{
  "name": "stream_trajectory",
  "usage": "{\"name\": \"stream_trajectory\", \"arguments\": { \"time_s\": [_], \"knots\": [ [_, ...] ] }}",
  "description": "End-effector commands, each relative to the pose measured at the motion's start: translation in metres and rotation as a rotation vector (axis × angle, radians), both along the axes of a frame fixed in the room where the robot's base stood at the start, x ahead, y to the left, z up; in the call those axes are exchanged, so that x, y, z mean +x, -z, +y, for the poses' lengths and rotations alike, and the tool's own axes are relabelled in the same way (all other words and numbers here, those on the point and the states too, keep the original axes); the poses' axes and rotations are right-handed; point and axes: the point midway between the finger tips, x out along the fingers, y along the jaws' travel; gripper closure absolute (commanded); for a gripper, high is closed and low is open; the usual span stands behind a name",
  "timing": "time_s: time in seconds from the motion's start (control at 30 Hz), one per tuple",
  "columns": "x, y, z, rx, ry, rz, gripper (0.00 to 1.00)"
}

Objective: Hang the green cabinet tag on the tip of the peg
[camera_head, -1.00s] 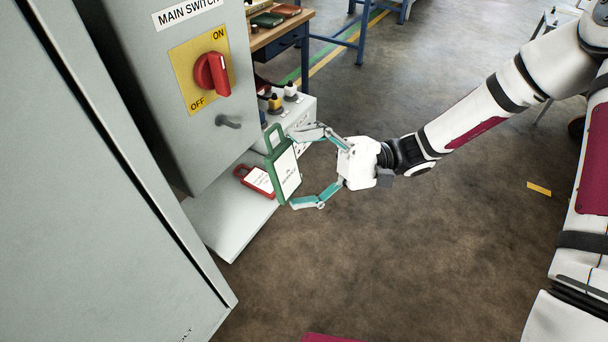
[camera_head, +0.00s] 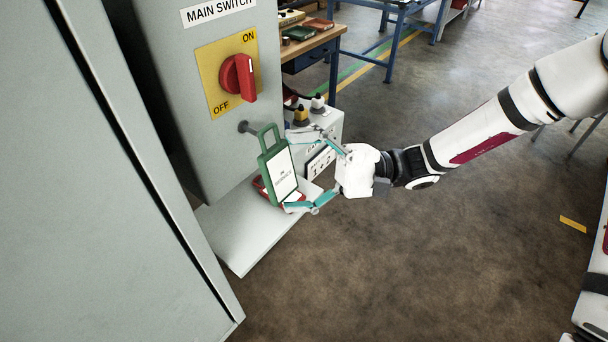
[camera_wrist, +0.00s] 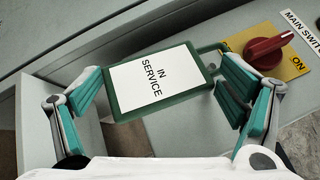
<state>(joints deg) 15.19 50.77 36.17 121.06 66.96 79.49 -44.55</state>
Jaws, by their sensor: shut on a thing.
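The green cabinet tag (camera_head: 265,165) has a white label and an open loop handle at its top. It is upright in the head view, and its label reads IN SERVICE in the wrist view (camera_wrist: 153,83). The grey peg (camera_head: 249,128) sticks out of the cabinet front below the switch. In the head view the tag's loop is beside the peg's tip, overlapping it in the picture; I cannot tell whether the peg is inside the loop.
The cabinet (camera_head: 165,75) carries a red switch (camera_head: 238,78) on a yellow plate. A red tag (camera_head: 262,190) lies on the grey shelf (camera_head: 235,238) below, partly hidden by the green tag. A socket box (camera_head: 328,130) and a workbench (camera_head: 315,42) stand behind.

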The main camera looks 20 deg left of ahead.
Motion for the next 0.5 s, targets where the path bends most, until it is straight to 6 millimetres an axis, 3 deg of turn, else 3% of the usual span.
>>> {"name": "stream_trajectory", "arguments": {
  "time_s": [0.5],
  "knots": [
    [0.010,0.005,0.025,0.001,-0.001,0.001,0.47]
  ]
}}
